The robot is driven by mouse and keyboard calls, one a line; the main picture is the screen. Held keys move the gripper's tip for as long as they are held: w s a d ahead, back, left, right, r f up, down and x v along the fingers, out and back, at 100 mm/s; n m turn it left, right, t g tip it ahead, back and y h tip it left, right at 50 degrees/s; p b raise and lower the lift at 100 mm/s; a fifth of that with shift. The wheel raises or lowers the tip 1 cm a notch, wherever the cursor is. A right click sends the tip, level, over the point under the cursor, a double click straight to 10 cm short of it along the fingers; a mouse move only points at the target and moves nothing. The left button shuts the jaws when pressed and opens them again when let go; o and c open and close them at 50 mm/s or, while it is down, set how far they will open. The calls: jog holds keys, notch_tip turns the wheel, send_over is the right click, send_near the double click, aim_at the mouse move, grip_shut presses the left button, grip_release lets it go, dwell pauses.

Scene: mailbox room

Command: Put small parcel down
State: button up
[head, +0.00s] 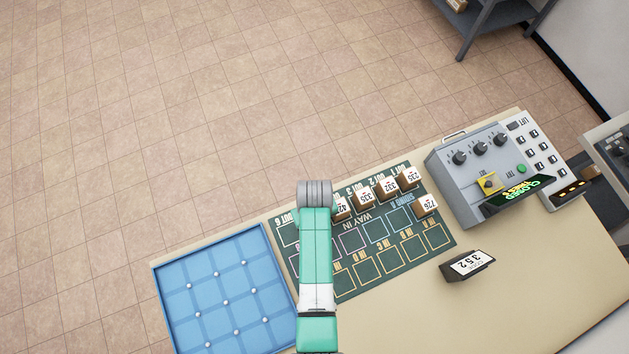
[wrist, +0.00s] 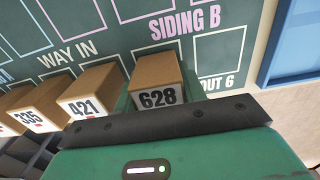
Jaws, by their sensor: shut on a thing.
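The small parcel, a brown box labelled 628 (wrist: 157,80), sits between the jaws of my gripper (wrist: 158,98) in the wrist view. My gripper is shut on it, over the dark green board (wrist: 115,45) beside the OUT 6 square. I cannot tell whether its underside touches the board. Parcel 421 (wrist: 92,93) stands just left of it, then parcel 335 (wrist: 38,108). In the head view my arm covers the held parcel and part of the board (head: 446,238). The row of parcels with 335 (head: 364,198) runs along the board's far edge.
A blue tray with white knobs (head: 225,290) lies left of the board. A grey control box with dials (head: 475,165) stands to the right, with a keypad panel (head: 535,150). A small sign reading 352 (head: 468,264) stands on the bare desk (head: 520,290).

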jog(key=shift+f, duration=0.1)
jog(key=o, duration=1)
notch_tip(320, 180, up, 12)
jog(key=shift+r+p, duration=0.1)
jog(key=shift+p, duration=0.7)
